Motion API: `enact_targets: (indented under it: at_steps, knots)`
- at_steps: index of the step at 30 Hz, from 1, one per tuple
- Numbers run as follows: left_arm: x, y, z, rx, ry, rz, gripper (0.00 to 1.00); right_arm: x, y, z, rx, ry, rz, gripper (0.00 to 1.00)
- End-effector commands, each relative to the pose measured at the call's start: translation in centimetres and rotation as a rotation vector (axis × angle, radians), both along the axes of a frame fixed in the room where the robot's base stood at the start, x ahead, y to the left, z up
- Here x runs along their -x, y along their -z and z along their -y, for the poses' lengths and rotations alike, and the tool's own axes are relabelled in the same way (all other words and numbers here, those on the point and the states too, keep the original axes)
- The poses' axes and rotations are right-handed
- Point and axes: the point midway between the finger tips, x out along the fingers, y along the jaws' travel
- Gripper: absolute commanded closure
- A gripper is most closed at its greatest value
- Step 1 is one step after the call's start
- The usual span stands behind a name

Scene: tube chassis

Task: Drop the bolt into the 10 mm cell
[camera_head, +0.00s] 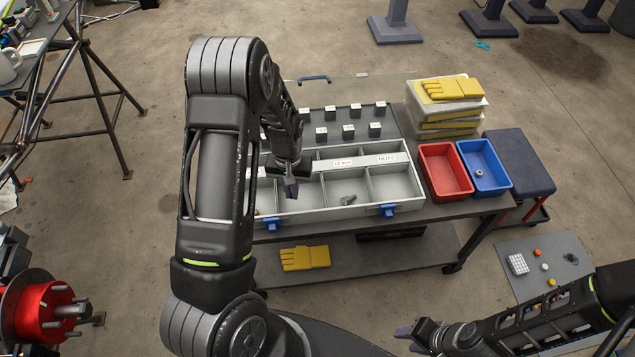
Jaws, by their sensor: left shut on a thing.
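The grey compartment box (330,213) stands on the cart, with blue latches on its front. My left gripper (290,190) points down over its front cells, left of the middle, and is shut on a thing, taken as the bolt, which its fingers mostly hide. A label strip (343,163) reads what looks like 12 mm, and further right NUTS; the labels to the left, including any 10 mm one, are hidden by my arm. A grey bolt (348,199) lies in the cell under the 12 mm label. My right gripper (410,340) is at the bottom, away from the box, fingers apart.
A red bin (445,171) and a blue bin (484,165) with a small ring-like part stand right of the box. Yellow gloves (452,88) lie on stacked containers behind. Small grey blocks (348,131) stand in rows behind the cells. Another glove (305,258) lies on the lower shelf.

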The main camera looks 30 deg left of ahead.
Motion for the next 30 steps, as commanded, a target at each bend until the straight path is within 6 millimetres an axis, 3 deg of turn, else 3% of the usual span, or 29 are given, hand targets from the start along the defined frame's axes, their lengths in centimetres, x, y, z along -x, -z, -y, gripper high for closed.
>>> enact_targets:
  at_steps: [10, 20, 30]
  knots:
    - [0.0, 0.0, 0.0, 0.0, 0.0, 0.0, 0.67, 0.0, 0.0, 0.0, 0.0, 0.0, 0.0, 0.64]
    - [-0.1, -0.4, 0.0, 0.0, 0.001, 0.001, 0.67, 0.0, 0.0, 0.0, 0.0, 0.0, 0.0, 0.64]
    - [-0.1, -5.1, 0.0, 0.0, 0.0, 0.005, 0.67, 0.0, 0.4, 0.0, 0.0, 0.0, 0.0, 0.64]
